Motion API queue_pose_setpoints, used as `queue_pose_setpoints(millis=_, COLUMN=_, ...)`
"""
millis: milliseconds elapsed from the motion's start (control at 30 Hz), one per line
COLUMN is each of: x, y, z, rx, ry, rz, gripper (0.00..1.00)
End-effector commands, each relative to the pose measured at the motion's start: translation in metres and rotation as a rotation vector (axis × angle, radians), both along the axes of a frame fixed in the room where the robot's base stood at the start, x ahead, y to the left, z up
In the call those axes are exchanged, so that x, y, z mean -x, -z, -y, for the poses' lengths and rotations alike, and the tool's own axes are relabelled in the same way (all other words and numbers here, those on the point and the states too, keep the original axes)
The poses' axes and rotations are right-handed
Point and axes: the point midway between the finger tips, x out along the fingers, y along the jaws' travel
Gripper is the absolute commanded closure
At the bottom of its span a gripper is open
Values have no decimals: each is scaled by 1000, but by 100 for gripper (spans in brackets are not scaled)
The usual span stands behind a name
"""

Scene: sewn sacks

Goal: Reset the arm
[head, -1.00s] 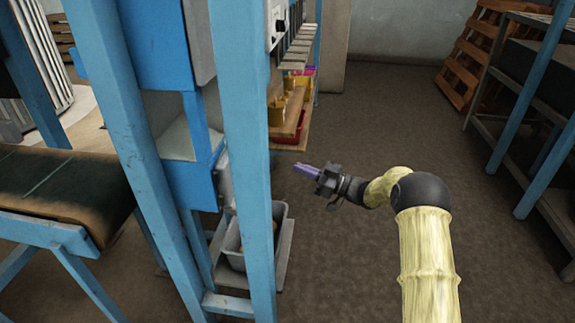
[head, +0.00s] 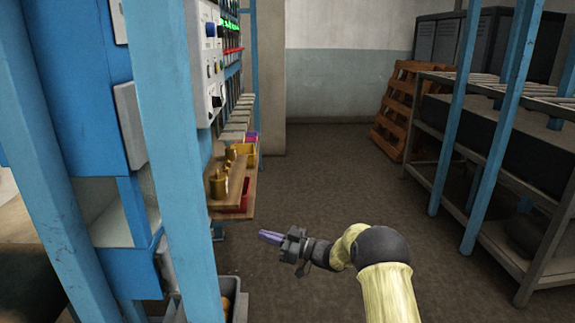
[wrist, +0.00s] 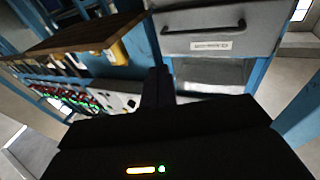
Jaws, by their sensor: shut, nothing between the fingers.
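My gripper (head: 271,238) is at the lower middle of the head view, at the end of my pale yellow arm. Its purple fingers are shut with nothing between them and point left toward the blue machine frame. It hangs in free air over the brown floor, apart from the wooden shelf. In the wrist view the dark fingers (wrist: 158,88) point at a grey drawer front (wrist: 222,32) with a black handle and a label.
A blue post (head: 178,150) and a control panel (head: 212,60) stand at the left. A wooden shelf (head: 236,195) holds brass parts. A grey bin (head: 240,306) is low at the left. A rack (head: 500,150) stands right, an orange pallet (head: 395,110) behind. The middle floor is clear.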

Motion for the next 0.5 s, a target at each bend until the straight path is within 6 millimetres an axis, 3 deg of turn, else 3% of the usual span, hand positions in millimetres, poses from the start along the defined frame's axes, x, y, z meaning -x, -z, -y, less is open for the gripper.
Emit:
queue_pose_setpoints(millis=100, x=-15, y=-19, z=16, rx=82, ry=190, rz=-23, gripper=100)
queue_pose_setpoints(millis=267, x=-21, y=-30, z=56, rx=224, ry=464, rz=-101, gripper=100)
queue_pose_setpoints(millis=367, x=-12, y=-31, z=85, rx=319, ry=615, rz=-174, gripper=100)
queue_pose_setpoints(millis=500, x=18, y=-26, z=128, rx=455, ry=799, rz=-309, gripper=100)
